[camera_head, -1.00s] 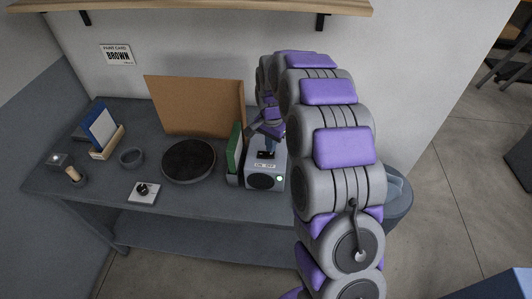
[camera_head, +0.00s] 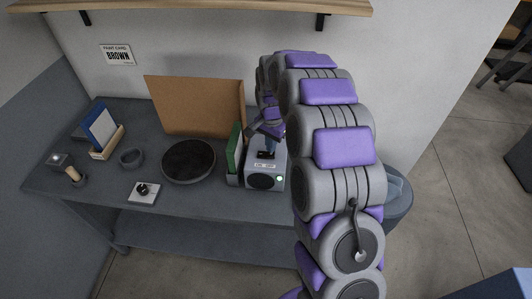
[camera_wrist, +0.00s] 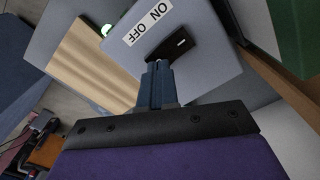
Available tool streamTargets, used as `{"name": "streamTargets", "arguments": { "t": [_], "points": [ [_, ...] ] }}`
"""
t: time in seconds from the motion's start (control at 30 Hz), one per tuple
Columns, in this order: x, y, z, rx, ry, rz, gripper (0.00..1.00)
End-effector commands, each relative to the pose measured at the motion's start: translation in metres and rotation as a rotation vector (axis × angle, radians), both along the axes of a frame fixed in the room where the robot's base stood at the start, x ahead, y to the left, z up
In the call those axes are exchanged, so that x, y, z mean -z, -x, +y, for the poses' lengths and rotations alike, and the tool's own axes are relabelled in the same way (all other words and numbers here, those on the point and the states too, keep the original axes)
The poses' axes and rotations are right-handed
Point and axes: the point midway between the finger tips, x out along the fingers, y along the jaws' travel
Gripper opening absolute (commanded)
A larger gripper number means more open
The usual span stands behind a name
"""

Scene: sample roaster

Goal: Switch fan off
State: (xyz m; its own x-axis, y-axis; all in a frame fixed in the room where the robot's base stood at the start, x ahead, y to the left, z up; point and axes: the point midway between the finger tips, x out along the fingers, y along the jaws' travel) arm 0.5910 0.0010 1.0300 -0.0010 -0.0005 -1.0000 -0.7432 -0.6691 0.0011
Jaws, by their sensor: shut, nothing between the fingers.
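The fan is a grey box (camera_head: 265,180) with a dark round grille on its front and a lit green lamp (camera_head: 279,178) beside it. Its top carries a white ON/OFF label (camera_wrist: 148,22) and a black switch (camera_wrist: 170,44). The lamp also shows green in the wrist view (camera_wrist: 105,30). My gripper (camera_wrist: 157,68) is shut and empty, its blue-grey fingertips right at the switch's near edge. I cannot tell whether they touch it. In the head view my gripper (camera_head: 269,149) points down over the box's top, partly hiding the switch.
A green upright panel (camera_head: 234,150) stands close left of the fan, with a brown board (camera_head: 198,105) behind. A black round plate (camera_head: 188,160) and a small knob unit (camera_head: 144,191) lie further left on the dark bench. A bin (camera_head: 397,195) stands to the right, behind my arm.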

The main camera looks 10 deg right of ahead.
Motion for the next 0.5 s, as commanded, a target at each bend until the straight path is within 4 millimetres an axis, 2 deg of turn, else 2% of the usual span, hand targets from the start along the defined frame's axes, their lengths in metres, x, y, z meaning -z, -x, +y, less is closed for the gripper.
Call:
{"name": "streamTargets", "arguments": {
  "t": [0.5],
  "points": [
    [0.0034, 0.0002, -0.0001, 0.000, 0.000, 0.001, 0.00]
  ]
}}
